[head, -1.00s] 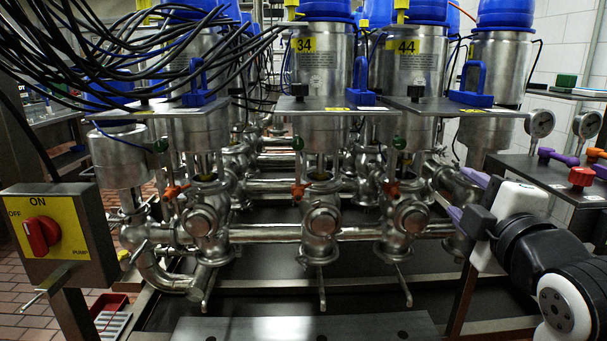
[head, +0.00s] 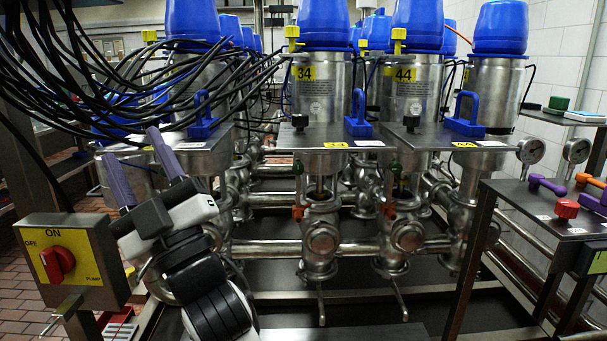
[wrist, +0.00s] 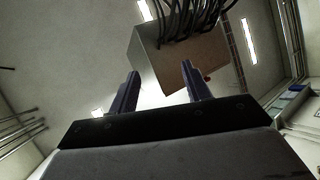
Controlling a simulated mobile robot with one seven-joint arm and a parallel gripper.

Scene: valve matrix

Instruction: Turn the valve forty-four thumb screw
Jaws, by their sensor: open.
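Valve 44 (head: 416,85) is a steel cylinder with a blue cap and a yellow "44" label, right of centre in the head view. I cannot tell which of these is the thumb screw. My gripper (head: 131,145) is at the left of the head view, open and empty, its purple fingers pointing up, well left of valve 44. In the wrist view the gripper (wrist: 160,70) points toward the ceiling and a steel box with cables.
Valve 34 (head: 319,85) stands left of valve 44. Black cables (head: 150,85) hang above my gripper. A switch box (head: 72,260) is at lower left. A side table (head: 545,200) with purple and red tools stands at right, near two gauges.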

